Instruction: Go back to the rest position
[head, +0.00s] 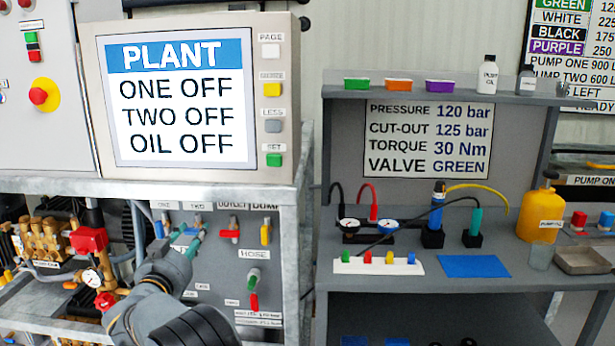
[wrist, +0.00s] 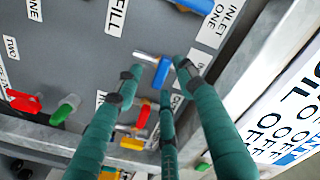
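My gripper (head: 182,240) reaches up to the grey valve panel (head: 215,265) below the plant display, in the left half of the head view. In the wrist view the teal fingers of my gripper (wrist: 158,68) are spread apart, pointing at the panel. A blue lever handle (wrist: 162,72) on a metal stem shows between the fingertips; I cannot tell whether any finger touches it. An orange-red handle (wrist: 143,115) lies lower, between the fingers. In the head view my arm hides the lower left of the panel.
The plant display (head: 180,100) reads ONE OFF, TWO OFF, OIL OFF. Red (head: 229,234) and yellow (head: 265,234) handles and a hose fitting (head: 253,278) stand out right of my gripper. Pump pipework (head: 45,240) is close on the left. A grey workbench (head: 400,215) stands right.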

